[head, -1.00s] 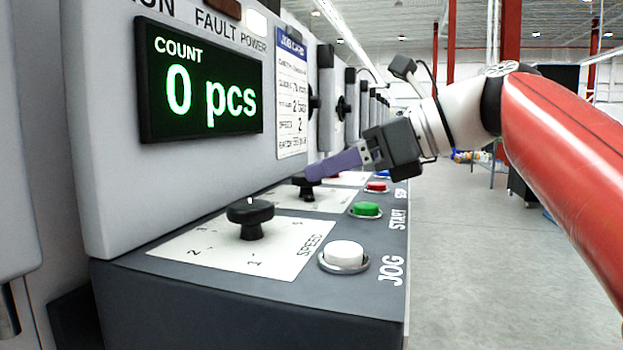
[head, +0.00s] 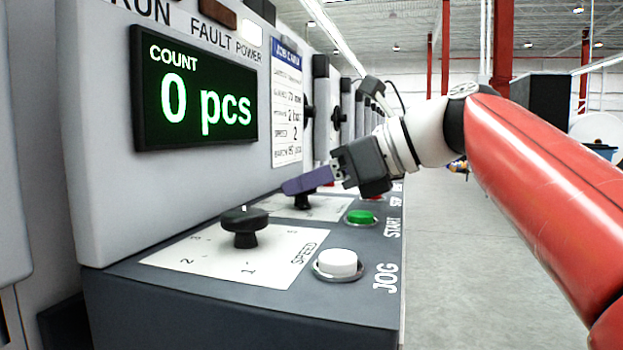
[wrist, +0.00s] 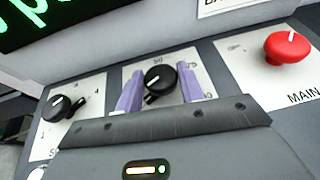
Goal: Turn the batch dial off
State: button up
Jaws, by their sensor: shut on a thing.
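The batch dial is a black round knob (wrist: 160,80) with a white pointer line, on a pale plate marked 50 and 75 in the wrist view. In the head view the dial (head: 304,202) shows partly beneath my purple fingers. My gripper (head: 292,187) comes over the panel from the right. In the wrist view its two purple fingers (wrist: 160,88) stand on either side of the dial, shut on it. The dial's pointer tilts up and to the right in the wrist view. The fingers hide part of the plate's scale.
The black speed dial (head: 245,226) stands nearer, beside the white JOG button (head: 337,262). The green START button (head: 361,216) is just right of my fingers. A red MAIN knob (wrist: 287,47) is at right. The COUNT display (head: 196,90) reads 0 pcs.

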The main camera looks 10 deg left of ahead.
jog(key=shift+w+r+n+g+p, duration=0.1)
jog(key=shift+r+n+g+p, duration=0.25)
jog(key=shift+p, duration=0.6)
jog(key=shift+f, duration=0.3)
jog(key=o, duration=1)
jog(key=p+v, duration=0.1)
jog(key=v, duration=0.6)
jog(key=shift+d+p, duration=0.3)
jog(key=shift+d, duration=0.1)
